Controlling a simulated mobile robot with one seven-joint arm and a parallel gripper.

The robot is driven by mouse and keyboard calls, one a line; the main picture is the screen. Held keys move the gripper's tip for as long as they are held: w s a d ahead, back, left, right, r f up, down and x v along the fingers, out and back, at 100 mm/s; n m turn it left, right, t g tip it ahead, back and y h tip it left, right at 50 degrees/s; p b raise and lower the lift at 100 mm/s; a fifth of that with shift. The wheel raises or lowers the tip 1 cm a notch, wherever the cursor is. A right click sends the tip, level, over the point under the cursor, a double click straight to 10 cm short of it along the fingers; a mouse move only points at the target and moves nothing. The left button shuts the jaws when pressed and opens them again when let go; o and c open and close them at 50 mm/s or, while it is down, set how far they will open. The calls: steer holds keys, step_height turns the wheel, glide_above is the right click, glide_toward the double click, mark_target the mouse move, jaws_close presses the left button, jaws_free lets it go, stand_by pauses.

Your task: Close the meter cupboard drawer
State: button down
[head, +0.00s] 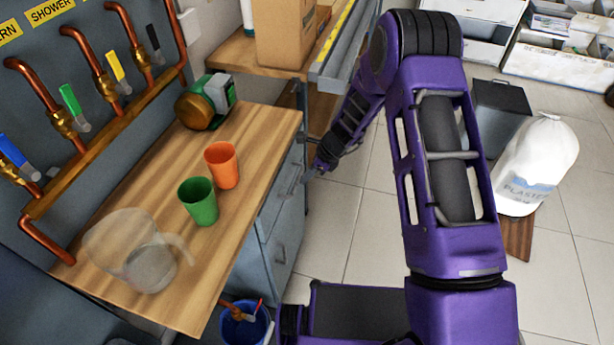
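The grey meter cupboard (282,247) stands under the wooden worktop in the head view. Its upper drawer (281,192) has a grey front facing right, seen at a steep angle. I cannot tell from here how far the drawer stands out. My purple arm reaches over from the right. My gripper (308,175) is low beside the far end of the drawer front, touching it or very close. Its fingers are small and dark, so whether they are open or shut is unclear.
On the worktop (140,192) are an orange cup (222,165), a green cup (198,201), a clear jug (135,250) and a brass-and-green pump (207,102). A blue bucket (245,325) stands below. A plaster sack (538,165) is at right. Tiled floor (340,225) beside the cupboard is clear.

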steer(key=s+d+r, duration=0.1)
steer(key=d+r, duration=0.7)
steer(key=shift+s+p, duration=0.3)
